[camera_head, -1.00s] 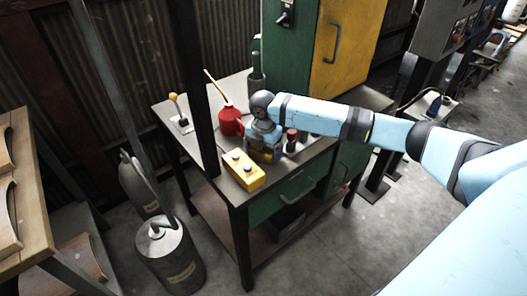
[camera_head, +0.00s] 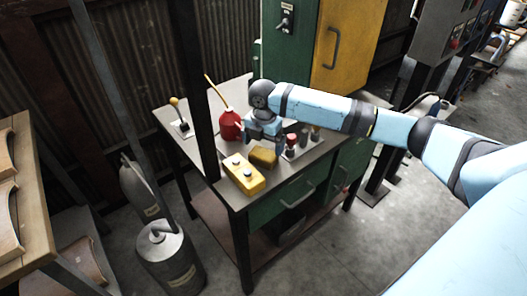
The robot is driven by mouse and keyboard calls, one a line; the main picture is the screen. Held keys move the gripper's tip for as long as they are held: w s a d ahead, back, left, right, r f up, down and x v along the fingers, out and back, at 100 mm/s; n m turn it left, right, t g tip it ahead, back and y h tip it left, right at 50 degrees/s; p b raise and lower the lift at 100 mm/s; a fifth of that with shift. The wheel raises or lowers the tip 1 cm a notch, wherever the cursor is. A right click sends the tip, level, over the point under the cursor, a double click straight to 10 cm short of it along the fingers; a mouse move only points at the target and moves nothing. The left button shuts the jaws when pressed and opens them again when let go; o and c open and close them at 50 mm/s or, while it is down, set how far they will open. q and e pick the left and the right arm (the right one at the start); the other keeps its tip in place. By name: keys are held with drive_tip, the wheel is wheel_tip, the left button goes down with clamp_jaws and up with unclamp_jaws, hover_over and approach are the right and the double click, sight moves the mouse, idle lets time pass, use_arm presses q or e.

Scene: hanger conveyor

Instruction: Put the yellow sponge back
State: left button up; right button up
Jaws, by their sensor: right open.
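The yellow sponge (camera_head: 263,156), a dull brownish-yellow block, lies on the table top (camera_head: 216,105), just right of a bright yellow control box with buttons (camera_head: 243,175). My right gripper (camera_head: 263,138) is open, just behind the sponge in the picture, and the sponge is clear of its jaws. Part of the jaws is hard to make out at this size. My left gripper is out of view.
A red oil can (camera_head: 231,124) stands close left of my right gripper. A small rack with dark cylinders (camera_head: 302,142) stands right of the sponge. A dark post (camera_head: 203,90) rises in front of the table. A lever switch (camera_head: 181,124) sits at the left.

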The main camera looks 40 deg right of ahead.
sight(263, 153)
wheel_tip(263, 153, up, 7)
drive_tip(key=shift+p, duration=0.4)
idle(0.4)
